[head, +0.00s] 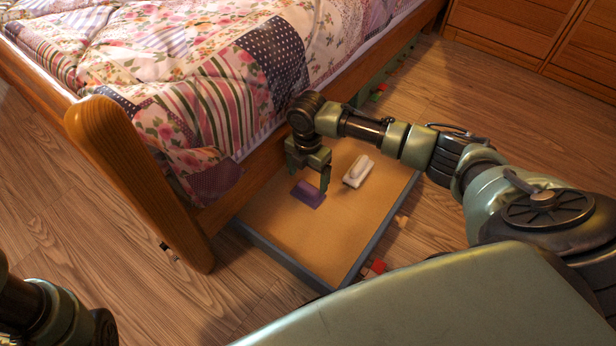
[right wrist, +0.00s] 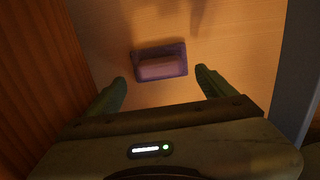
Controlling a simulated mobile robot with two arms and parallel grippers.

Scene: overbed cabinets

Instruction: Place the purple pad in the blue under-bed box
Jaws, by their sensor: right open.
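The purple pad (head: 312,199) lies flat on the tan floor of the under-bed box (head: 290,266), whose outer wall looks blue-grey. The pad has a flat base with a raised block on top, which shows in the right wrist view (right wrist: 162,68). My right gripper (head: 308,178) is open and empty, pointing down just over the pad. In the right wrist view its fingertips (right wrist: 160,78) are spread to either side of the pad, with no visible grip on it. My left gripper is not seen; only part of my left arm shows at the lower left.
A white block-like object (head: 357,172) lies in the box to the right of the pad. The wooden bed frame (head: 150,190) stands close along the box's left side. Small coloured blocks (head: 377,267) lie beside the box's near right edge. The box's front floor is bare.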

